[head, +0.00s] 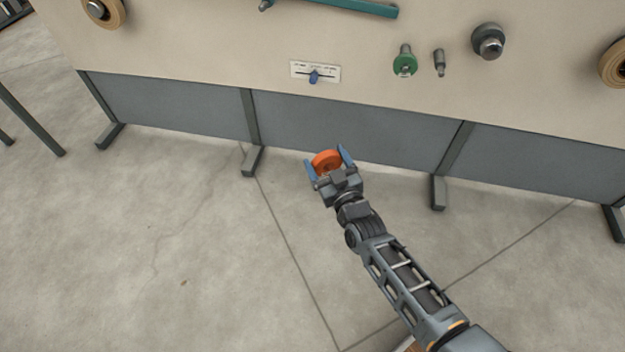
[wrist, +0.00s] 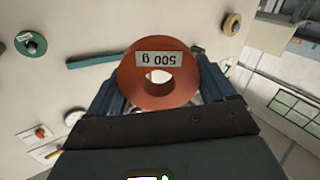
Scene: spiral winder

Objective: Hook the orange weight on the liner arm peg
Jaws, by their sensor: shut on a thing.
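The orange weight (head: 324,158) is a thick ring with a centre hole, held between the blue fingers of my gripper (head: 327,163). In the wrist view the weight (wrist: 185,80) carries an upside-down "500 g" label, and its hole is open and empty. My gripper is low in front of the machine, apart from its panel. A teal bar (head: 350,6) runs along the top of the head view, cut by the frame edge; it also shows in the wrist view (wrist: 95,61). I cannot tell whether it is the liner arm, and its peg is not clearly visible.
A green ring (head: 405,66) sits on a peg, beside a bare grey peg (head: 439,63) and a round grey knob (head: 488,41). A slider plate (head: 315,72) is below the teal bar. Tan rolls (head: 107,12) are at the sides. The floor around my arm is clear.

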